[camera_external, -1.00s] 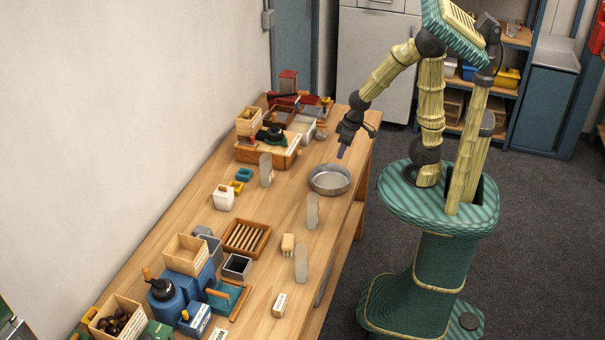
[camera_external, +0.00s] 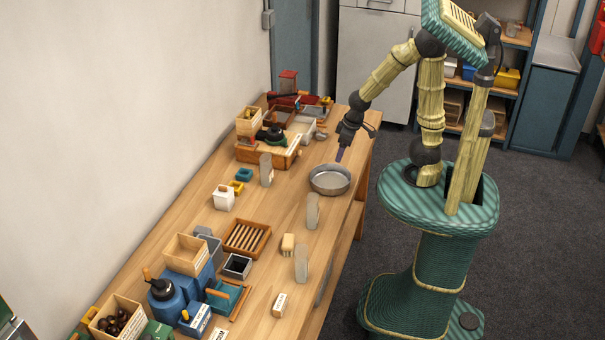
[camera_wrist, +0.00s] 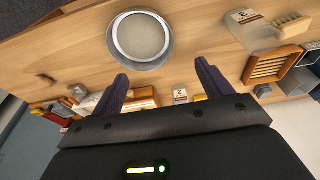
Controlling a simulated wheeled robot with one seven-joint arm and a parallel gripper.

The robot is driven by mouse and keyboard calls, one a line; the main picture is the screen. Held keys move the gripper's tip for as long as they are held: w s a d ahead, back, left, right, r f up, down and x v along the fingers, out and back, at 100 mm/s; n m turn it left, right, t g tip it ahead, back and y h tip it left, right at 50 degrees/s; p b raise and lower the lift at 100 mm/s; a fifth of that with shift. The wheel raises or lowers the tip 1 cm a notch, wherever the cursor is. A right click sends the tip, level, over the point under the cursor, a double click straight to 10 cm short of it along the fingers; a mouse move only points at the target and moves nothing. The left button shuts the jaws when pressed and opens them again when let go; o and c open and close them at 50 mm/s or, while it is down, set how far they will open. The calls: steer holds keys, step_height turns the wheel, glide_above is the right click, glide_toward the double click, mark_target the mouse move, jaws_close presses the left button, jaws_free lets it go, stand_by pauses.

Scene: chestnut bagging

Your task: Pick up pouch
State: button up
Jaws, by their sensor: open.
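Three pale, translucent pouch-like pieces stand upright on the wooden table: one pouch (camera_external: 266,170) left of the metal bowl, one (camera_external: 312,212) just in front of the bowl, and one (camera_external: 301,264) nearer the front. I cannot tell which one is meant. My gripper (camera_external: 340,156) hangs above the table near the far side of the round metal bowl (camera_external: 330,190), apart from the pouches. In the wrist view my gripper (camera_wrist: 162,75) has its two purple fingers spread with nothing between them. The bowl (camera_wrist: 167,58) lies beyond them in that view.
A slatted wooden tray (camera_external: 228,246), a white container (camera_external: 223,198) and a wooden brush (camera_external: 288,245) share the table. A bin of chestnuts (camera_external: 101,330) stands front left. Cluttered boxes (camera_external: 253,155) fill the back.

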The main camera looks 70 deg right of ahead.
steer(key=w+a+f+t+p, duration=0.2)
steer(key=w+a+p, duration=0.3)
steer(key=w+a, duration=0.25)
steer(key=n+t+p, duration=0.2)
steer(key=t+p, duration=0.8)
steer(key=p, duration=0.2)
glide_above(312, 212)
steer(key=w+d, duration=0.2)
steer(key=d, duration=0.1)
step_height(312, 212, down, 4)
steer(key=shift+s+d+f, duration=0.1)
steer(key=shift+s+f, duration=0.05)
steer(key=shift+f, duration=0.1)
steer(key=s+f+b, duration=0.1)
steer(key=f, duration=0.1)
steer(key=s+f+y+b, duration=0.1)
steer(key=f, duration=0.1)
steer(key=s+f+g+y+b, duration=0.1)
steer(key=f, duration=0.1)
steer(key=shift+s+f, duration=0.2)
steer(key=shift+s, duration=0.15)
steer(key=shift+s+f, duration=0.1)
